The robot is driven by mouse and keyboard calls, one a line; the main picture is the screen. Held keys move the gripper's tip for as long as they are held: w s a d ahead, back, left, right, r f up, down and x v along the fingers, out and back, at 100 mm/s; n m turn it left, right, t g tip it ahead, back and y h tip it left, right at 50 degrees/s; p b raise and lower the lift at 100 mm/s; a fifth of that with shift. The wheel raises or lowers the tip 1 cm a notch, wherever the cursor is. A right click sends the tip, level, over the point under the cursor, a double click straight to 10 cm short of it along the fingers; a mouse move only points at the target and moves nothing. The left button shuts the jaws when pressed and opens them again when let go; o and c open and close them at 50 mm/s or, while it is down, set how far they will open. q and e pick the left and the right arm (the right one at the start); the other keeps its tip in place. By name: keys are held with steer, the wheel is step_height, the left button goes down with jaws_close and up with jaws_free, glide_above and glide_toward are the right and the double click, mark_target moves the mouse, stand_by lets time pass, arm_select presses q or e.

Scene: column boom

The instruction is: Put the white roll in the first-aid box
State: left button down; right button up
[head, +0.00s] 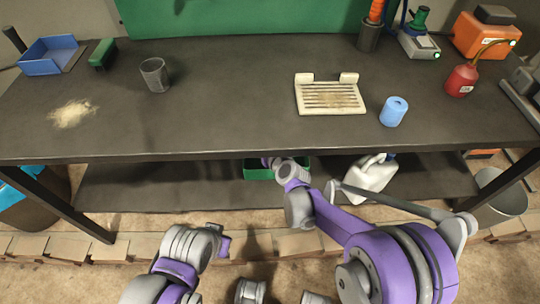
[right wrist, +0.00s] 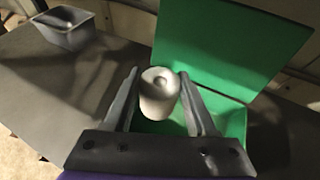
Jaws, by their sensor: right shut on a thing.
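The white roll (right wrist: 158,98) is between the two fingers of my right gripper (right wrist: 160,104), which is shut on it. In the right wrist view, the green first-aid box (right wrist: 236,122) lies behind and below the roll, with its green lid (right wrist: 232,45) standing open. The roll overlaps the box's near left part in the picture; I cannot tell its exact height above it. In the head view the box (head: 256,174) sits on the lower shelf, partly hidden by my right arm. The roll is hidden there. My left arm shows at the bottom, but its fingers do not.
A white jug (head: 371,178) stands on the lower shelf (head: 130,188) right of the box. The tabletop (head: 230,90) overhangs the shelf. A grey container (right wrist: 68,30) shows left in the wrist view.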

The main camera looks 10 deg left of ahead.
step_height(320, 180, down, 10)
steer(key=b, duration=0.3)
steer(key=shift+s+r, duration=0.1)
steer(key=shift+r, duration=0.05)
steer(key=shift+f+b, duration=0.35)
steer(key=shift+f, duration=0.25)
steer(key=o, duration=1.3)
steer(key=shift+o, duration=0.2)
steer(key=shift+s+a, duration=0.1)
